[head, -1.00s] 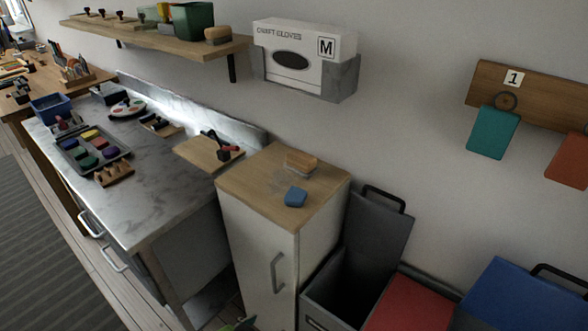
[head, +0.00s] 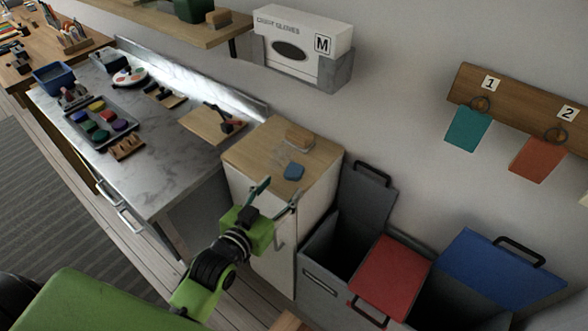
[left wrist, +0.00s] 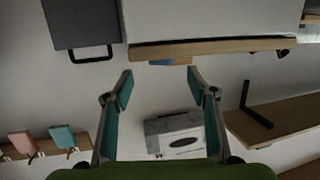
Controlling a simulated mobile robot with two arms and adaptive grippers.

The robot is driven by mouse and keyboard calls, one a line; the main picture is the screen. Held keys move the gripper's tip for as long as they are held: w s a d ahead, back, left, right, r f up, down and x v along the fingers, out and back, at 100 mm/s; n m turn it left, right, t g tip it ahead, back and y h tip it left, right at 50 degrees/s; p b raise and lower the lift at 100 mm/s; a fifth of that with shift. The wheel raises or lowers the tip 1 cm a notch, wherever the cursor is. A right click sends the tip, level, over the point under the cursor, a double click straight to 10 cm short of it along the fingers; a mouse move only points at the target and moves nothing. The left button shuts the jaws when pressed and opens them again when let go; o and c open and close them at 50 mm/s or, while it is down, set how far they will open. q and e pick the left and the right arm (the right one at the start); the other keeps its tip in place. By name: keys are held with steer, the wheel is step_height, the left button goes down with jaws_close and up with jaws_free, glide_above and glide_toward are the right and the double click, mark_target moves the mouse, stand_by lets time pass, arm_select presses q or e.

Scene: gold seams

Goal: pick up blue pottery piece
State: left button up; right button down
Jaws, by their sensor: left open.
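The blue pottery piece (head: 293,172) lies flat on the wooden top of a small white cabinet (head: 237,160), near its front edge. My left gripper (head: 280,192) is open and empty, just in front of the cabinet top and short of the piece, with its teal-padded fingers pointing towards it. In the left wrist view, which looks upside down, a bit of the blue piece (left wrist: 158,62) shows past the cabinet top's edge, between the open fingers (left wrist: 161,78). My right gripper is in neither view.
An open grey bin (head: 345,235) and red (head: 390,277) and blue (head: 500,268) lids stand right of the cabinet. A marble counter (head: 165,175) with paints stands left. A glove box (head: 300,45) hangs on the wall above.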

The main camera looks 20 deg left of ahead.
mark_target(292, 172)
arm_select(q)
steer(key=shift+x, duration=1.15)
steer(key=x, duration=0.2)
steer(key=p+x, duration=0.1)
steer(key=x, duration=0.1)
steer(key=shift+a+r, duration=0.15)
steer(key=shift+r, duration=0.1)
steer(key=shift+w+f, duration=0.2)
steer(key=shift+w, duration=0.4)
steer(key=c, duration=1.2)
